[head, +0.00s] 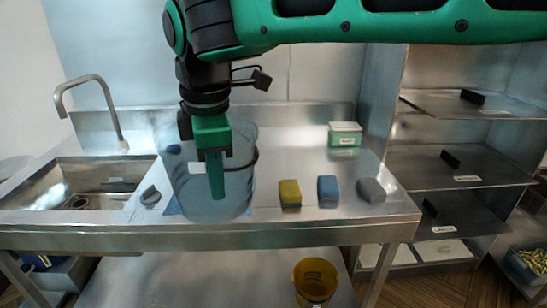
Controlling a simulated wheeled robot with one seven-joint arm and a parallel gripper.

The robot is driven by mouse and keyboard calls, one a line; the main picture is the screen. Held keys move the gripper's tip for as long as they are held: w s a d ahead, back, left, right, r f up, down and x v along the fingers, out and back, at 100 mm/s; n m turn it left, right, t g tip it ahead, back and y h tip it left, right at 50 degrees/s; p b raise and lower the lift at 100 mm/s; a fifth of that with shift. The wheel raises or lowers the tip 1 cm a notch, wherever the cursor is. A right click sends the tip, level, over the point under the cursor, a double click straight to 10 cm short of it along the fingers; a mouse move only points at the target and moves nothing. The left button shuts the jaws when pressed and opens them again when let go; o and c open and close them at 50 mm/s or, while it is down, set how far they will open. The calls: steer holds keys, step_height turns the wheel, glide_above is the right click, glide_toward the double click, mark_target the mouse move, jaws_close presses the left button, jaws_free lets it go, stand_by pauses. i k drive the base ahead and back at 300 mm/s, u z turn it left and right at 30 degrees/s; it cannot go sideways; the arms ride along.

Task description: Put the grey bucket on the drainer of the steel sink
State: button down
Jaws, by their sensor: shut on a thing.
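The grey bucket (183,190) is see-through and bluish grey, and upright over the worktop just right of the steel sink's bowl. My gripper (214,178) points down at the bucket, its green finger overlapping the wall, and it is shut on the bucket. The exact spot of the grip is hidden. The bucket's base is near the front edge; I cannot tell whether it touches the steel. The steel sink (44,195) has its bowl at the left. The flat steel drainer surface (265,150) extends right of the bowl, partly behind the bucket.
A tap (103,88) rises behind the bowl. A dark scrubber (150,195) lies left of the bucket. Yellow (290,194), blue (328,191) and grey (371,190) sponges lie to the right. A green tub (345,134) stands behind them. A yellow bucket (315,281) stands below.

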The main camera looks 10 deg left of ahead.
mark_target(287, 169)
steer(key=i, duration=1.1)
steer(key=z, duration=0.1)
